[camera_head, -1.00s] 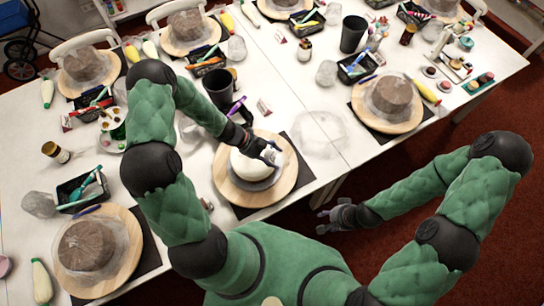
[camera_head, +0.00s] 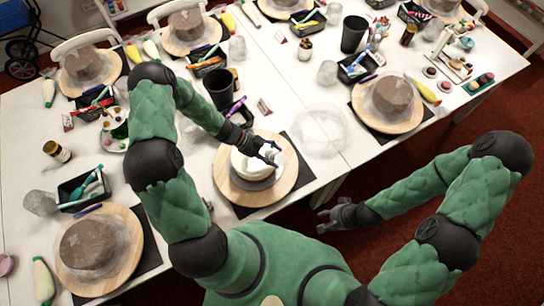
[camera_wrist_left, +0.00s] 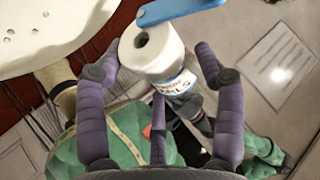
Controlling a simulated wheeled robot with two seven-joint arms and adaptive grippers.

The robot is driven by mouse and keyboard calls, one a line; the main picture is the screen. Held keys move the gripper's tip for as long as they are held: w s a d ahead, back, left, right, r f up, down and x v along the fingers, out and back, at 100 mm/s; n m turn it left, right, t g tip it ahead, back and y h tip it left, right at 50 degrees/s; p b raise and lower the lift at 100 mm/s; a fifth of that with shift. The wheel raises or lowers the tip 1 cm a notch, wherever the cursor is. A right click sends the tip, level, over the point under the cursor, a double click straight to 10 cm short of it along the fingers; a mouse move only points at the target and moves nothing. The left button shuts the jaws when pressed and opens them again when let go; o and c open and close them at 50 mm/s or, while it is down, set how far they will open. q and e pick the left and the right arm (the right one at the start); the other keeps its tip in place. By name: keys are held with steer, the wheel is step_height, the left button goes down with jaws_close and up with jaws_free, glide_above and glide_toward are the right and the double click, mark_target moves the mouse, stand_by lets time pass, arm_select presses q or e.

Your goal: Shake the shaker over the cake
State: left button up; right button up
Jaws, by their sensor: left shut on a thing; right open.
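The white cake (camera_head: 248,168) sits on a round wooden turntable (camera_head: 231,197) at the table's front edge. My left gripper (camera_head: 272,154) is over the cake's right part. In the left wrist view it is shut on a white shaker (camera_wrist_left: 152,62) with a blue-lettered label. The shaker has a dark hole in its end and a blue flap (camera_wrist_left: 178,11) beside it. A white round surface with small dark spots shows at the upper left of that view; it looks like the cake. My right gripper (camera_head: 336,214) is open and empty, off the table's front edge.
Brown cakes under clear covers stand on other boards, one at the front left (camera_head: 89,245) and one at the right (camera_head: 391,98). A dark cup (camera_head: 220,88) and a black tray (camera_head: 84,187) stand nearby. A clear round cover (camera_head: 320,130) lies right of the turntable.

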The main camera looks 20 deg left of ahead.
arm_select(q)
steer(key=shift+s+d+r, duration=0.1)
steer(key=shift+d+r, duration=0.15)
steer(key=shift+d, duration=0.1)
steer(key=shift+a+f, duration=0.25)
steer(key=shift+a, duration=0.1)
steer(key=shift+a+r+h, duration=0.1)
steer(key=shift+a+h, duration=0.05)
steer(key=shift+h, duration=0.25)
steer(key=shift+d+r, duration=0.2)
steer(key=shift+d, duration=0.1)
steer(key=shift+a+f+b, duration=0.2)
steer(key=shift+a+b, duration=0.05)
steer(key=shift+b, duration=0.05)
steer(key=shift+w+a+h+b, duration=0.1)
steer(key=shift+w+h+b, duration=0.1)
steer(key=shift+h+b, duration=0.2)
steer(key=shift+r+n, duration=0.2)
steer(key=shift+n, duration=0.1)
